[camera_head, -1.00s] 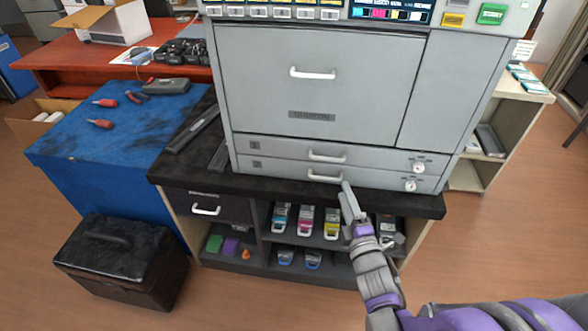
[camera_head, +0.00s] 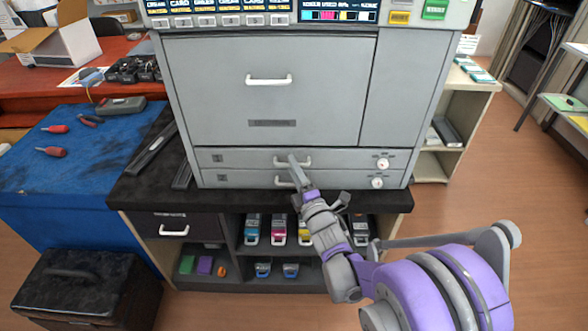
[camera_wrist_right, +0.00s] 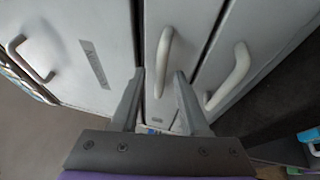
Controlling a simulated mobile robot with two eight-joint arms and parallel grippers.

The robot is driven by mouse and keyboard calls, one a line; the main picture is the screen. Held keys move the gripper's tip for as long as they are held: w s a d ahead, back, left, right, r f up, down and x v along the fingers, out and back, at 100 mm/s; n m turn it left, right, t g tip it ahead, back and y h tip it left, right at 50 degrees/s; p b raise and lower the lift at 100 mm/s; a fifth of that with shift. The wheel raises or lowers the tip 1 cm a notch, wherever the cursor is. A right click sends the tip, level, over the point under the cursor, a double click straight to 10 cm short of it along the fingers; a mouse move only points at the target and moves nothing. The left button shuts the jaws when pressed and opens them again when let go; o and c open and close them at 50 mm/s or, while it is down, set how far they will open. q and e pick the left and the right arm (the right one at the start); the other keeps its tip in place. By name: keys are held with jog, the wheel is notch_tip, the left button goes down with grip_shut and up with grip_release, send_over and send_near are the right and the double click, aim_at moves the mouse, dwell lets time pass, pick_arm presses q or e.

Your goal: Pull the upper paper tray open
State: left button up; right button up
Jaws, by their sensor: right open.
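The upper paper tray (camera_head: 235,159) is the upper of two thin grey drawers low on the printer and sits flush with its front. Its pale handle (camera_head: 279,162) is partly behind my right gripper (camera_head: 298,170) in the head view. In the right wrist view the tray is the middle panel, and its handle (camera_wrist_right: 164,60) lies in line with the gap between my open right gripper's fingertips (camera_wrist_right: 160,74). I see no contact. The lower tray's handle (camera_wrist_right: 230,78) is just right of the right finger. My left gripper is out of view.
The grey printer (camera_head: 210,100) stands on a black-topped cabinet (camera_head: 140,190) with cartridges (camera_head: 252,228) on shelves below. A large front door with its own handle (camera_head: 268,81) is above the trays. A blue workbench (camera_head: 50,180) with tools is at left; open floor lies right.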

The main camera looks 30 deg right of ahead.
grip_shut()
dwell(1.4)
